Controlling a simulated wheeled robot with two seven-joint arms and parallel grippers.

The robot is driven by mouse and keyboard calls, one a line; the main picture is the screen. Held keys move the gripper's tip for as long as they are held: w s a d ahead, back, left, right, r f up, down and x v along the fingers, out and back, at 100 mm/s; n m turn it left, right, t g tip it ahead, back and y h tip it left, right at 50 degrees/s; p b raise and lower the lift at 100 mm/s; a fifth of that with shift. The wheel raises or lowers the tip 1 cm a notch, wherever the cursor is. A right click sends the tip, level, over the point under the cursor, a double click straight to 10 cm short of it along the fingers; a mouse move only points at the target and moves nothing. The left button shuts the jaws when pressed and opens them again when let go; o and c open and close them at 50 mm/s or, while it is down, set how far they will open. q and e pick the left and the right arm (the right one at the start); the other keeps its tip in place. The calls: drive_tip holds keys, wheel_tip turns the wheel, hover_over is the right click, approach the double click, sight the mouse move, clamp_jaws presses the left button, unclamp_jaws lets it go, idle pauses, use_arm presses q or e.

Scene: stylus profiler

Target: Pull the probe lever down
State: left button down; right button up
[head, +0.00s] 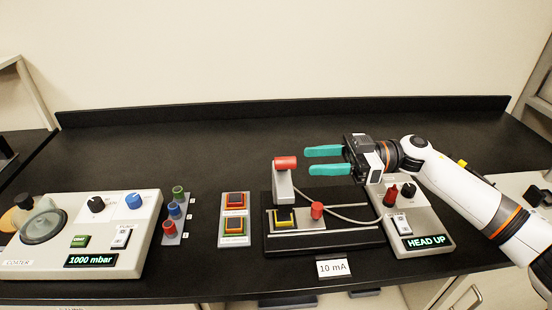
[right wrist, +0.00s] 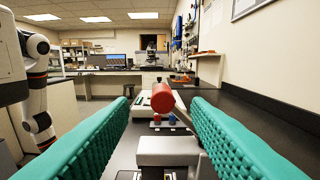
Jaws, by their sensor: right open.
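A stylus profiler (head: 375,236) with a dark base stands at the middle right of the bench. A grey post (head: 283,186) rises at its back left and carries a red cylindrical handle (head: 285,162), which looks like the probe lever and is up. My right gripper (head: 307,161) is open and empty, its teal fingers pointing left at the handle from just to its right. In the right wrist view, the red handle (right wrist: 162,97) shows centred between the fingertips, beyond them and not touching. My left gripper is not in view.
A control box (head: 440,228) reading "HEAD UP" stands right of the profiler, under my right arm. A red-and-yellow button panel (head: 234,219) and a coater box (head: 140,240) reading "1000 mbar" stand left. The bench behind is clear.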

sight(275, 159)
drive_tip(key=a+p, duration=0.1)
drive_tip(key=a, duration=0.6)
drive_tip(key=shift+w+a+p, duration=0.15)
drive_tip(key=shift+a+p, duration=0.2)
drive_tip(key=shift+a, duration=0.65)
drive_tip(key=shift+f, duration=0.1)
